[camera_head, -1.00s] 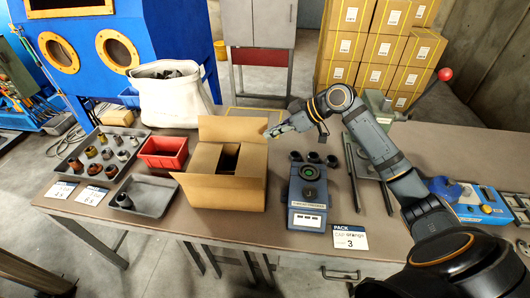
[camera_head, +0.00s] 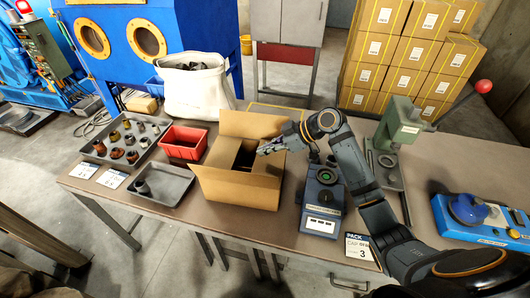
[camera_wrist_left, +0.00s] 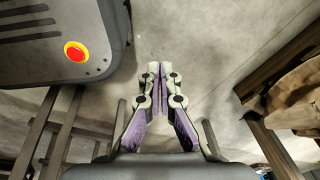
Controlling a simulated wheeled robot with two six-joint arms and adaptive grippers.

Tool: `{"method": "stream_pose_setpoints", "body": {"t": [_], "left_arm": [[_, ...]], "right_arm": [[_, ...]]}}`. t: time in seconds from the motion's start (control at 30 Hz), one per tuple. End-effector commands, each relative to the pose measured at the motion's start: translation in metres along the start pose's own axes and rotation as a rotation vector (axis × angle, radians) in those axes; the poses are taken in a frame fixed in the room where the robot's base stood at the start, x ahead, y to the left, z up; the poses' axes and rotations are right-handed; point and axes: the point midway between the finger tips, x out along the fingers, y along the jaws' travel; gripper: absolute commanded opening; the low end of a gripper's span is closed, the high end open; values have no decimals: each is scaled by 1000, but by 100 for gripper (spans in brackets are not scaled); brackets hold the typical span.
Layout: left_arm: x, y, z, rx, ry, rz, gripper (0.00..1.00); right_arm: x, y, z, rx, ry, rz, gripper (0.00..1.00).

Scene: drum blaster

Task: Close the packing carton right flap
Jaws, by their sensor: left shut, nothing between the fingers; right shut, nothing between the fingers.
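The brown packing carton (camera_head: 238,190) stands on the table in the head view. Its back flap (camera_head: 254,124) stands up, and its front flap slopes outward at the near side. The side flaps look folded inward, with a dark gap (camera_head: 244,160) between them. My right gripper (camera_head: 264,149) is shut and empty. It is at the carton's right side, over the top, and hides part of the right flap; I cannot tell whether it touches. My left gripper (camera_wrist_left: 158,72) is shut and empty in the left wrist view, above the floor and away from the carton.
A red bin (camera_head: 184,143) and grey trays (camera_head: 170,190) stand left of the carton, a white bag (camera_head: 196,95) behind it. A blue device (camera_head: 322,205) stands close on the right, under my right arm. A green press (camera_head: 398,125) is farther right.

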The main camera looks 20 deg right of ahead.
Motion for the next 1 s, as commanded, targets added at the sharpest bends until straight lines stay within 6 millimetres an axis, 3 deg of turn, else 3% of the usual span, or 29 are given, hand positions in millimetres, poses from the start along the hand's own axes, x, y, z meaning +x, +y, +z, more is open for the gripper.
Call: {"method": "stream_pose_setpoints", "body": {"t": [0.2,0.57,0.77,1.0], "left_arm": [[-5,-4,6,2,-10,-4,0],[-4,-6,10,4,-16,-7,0],[12,-6,12,4,-16,-8,0],[9,-6,11,4,-16,-8,0]], "right_arm": [[15,0,16,1,0,0,0],[17,0,18,-1,0,1,0],[33,0,31,0,1,1,0],[33,0,31,2,-3,-1,0]]}}
